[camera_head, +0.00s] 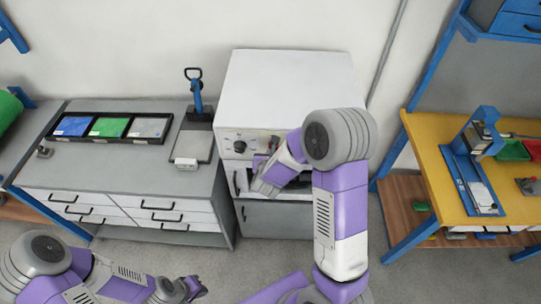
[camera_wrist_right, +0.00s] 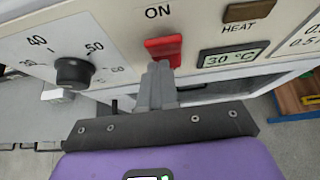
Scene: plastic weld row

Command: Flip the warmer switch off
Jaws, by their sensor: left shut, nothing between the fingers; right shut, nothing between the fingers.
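The warmer (camera_head: 290,85) is a white box with a control panel on its front, standing on a grey cabinet. In the right wrist view its red switch (camera_wrist_right: 164,48) sits below the word ON. My right gripper (camera_wrist_right: 160,72) is shut and empty, with its fingertips at the lower edge of the switch; they overlap it in the picture, and I cannot tell if they touch. My left gripper (camera_head: 194,287) is shut and empty, low at the bottom left, well away from the warmer.
A black dial (camera_wrist_right: 74,72) is left of the switch, and a 30 °C display (camera_wrist_right: 234,55) and a dark HEAT lamp (camera_wrist_right: 249,10) are right of it. A grey bench (camera_head: 100,172) with trays stands left; a yellow table (camera_head: 437,160) stands right.

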